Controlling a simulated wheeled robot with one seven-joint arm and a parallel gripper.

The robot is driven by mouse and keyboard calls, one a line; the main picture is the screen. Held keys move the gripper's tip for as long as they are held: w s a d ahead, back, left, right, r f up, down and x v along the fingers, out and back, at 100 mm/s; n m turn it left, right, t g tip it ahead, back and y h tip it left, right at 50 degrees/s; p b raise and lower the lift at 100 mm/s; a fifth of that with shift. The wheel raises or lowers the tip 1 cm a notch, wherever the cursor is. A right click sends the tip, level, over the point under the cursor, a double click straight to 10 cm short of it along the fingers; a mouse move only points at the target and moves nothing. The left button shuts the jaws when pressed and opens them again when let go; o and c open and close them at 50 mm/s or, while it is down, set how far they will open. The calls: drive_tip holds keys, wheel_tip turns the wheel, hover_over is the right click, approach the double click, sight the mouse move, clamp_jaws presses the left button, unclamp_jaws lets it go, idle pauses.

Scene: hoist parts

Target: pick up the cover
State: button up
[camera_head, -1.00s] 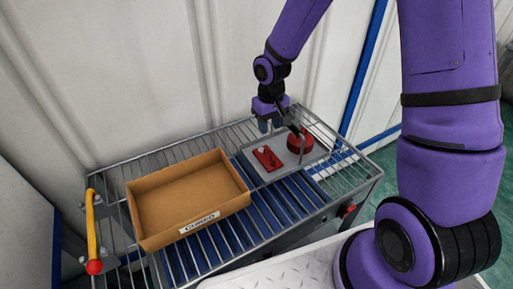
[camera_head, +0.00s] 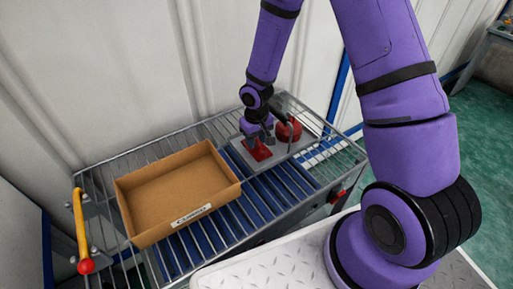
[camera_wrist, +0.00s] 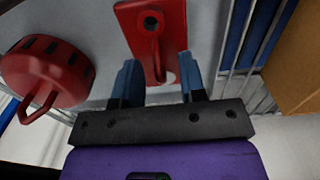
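A flat red part (camera_head: 257,153) with a round dark-centred boss lies on a grey plate (camera_head: 238,146); it also shows in the wrist view (camera_wrist: 150,40). A round red part (camera_head: 289,132) with a notched rim and a loop handle sits to its right on the same plate, and at the left in the wrist view (camera_wrist: 45,75). I cannot tell for sure which red part is the cover. My gripper (camera_head: 260,142) is low over the flat part. In the wrist view its blue fingers (camera_wrist: 160,72) are apart, one at each side of that part's near end. Contact cannot be told.
An empty cardboard box (camera_head: 180,197) with a white label stands left of the grey plate on the wire-bar table (camera_head: 100,178). A yellow handle with a red ball (camera_head: 84,265) is at the table's left end. A ribbed wall stands close behind.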

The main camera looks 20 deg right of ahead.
drive_tip(key=shift+f, duration=0.3)
drive_tip(key=shift+c, duration=0.5)
clamp_jaws()
drive_tip(key=shift+r, duration=0.1)
